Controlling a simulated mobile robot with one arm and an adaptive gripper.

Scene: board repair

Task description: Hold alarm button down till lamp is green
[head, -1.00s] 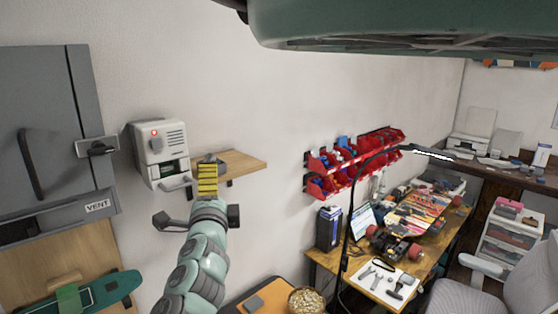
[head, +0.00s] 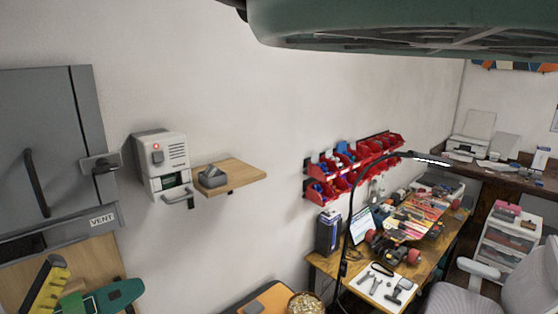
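The white alarm box (head: 165,160) hangs on the wall left of centre in the head view. Its small lamp (head: 156,147) glows red. Below the lamp is a grey square button (head: 158,158); nothing touches it. A dark window with a green patch and a grey bracket-like handle (head: 178,198) are at the box's lower end. My gripper's fingers are out of view. A yellow piece with black marks (head: 44,288), seen at my gripper earlier, is at the lower left, away from the box. I cannot tell whether it is held or part of the gripper.
A wooden shelf (head: 238,175) bearing a grey object (head: 212,177) juts out right of the box. A grey cabinet marked VENT (head: 60,150) stands left. A green board (head: 105,298) is below it. Red bins (head: 350,165) and a cluttered workbench are at right.

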